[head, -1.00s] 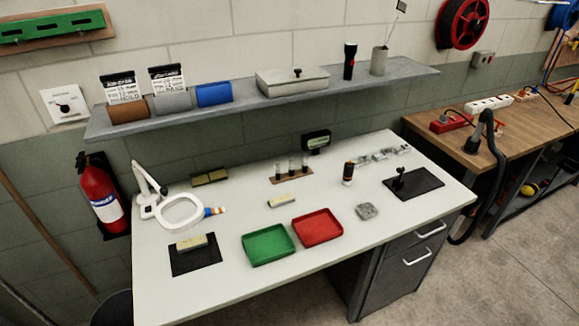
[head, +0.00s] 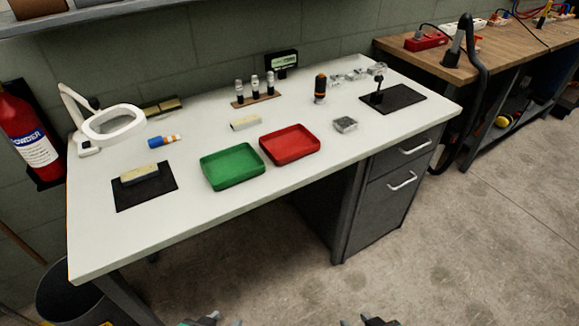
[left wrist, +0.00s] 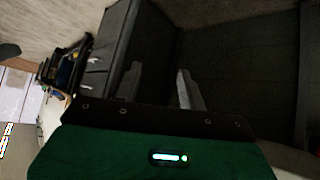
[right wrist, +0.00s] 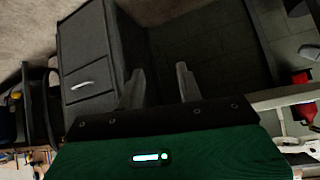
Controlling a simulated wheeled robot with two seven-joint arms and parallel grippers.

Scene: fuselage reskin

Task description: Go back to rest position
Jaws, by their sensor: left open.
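My left gripper (head: 225,321) shows at the bottom edge of the head view, in front of the workbench and apart from it. In the left wrist view (left wrist: 158,72) its two fingers are apart with nothing between them. My right gripper (head: 357,320) shows at the bottom edge, further right. In the right wrist view (right wrist: 158,70) its fingers are also apart and empty. The white workbench (head: 215,215) lies beyond both grippers. Most of both arms is out of the head view.
On the bench stand a green tray (head: 232,166), a red tray (head: 290,144), a magnifier lamp (head: 114,122) and a black mat (head: 163,192). Grey drawers (head: 395,190) are under its right side. A bin (head: 75,292) stands at lower left. The floor (head: 440,265) at right is clear.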

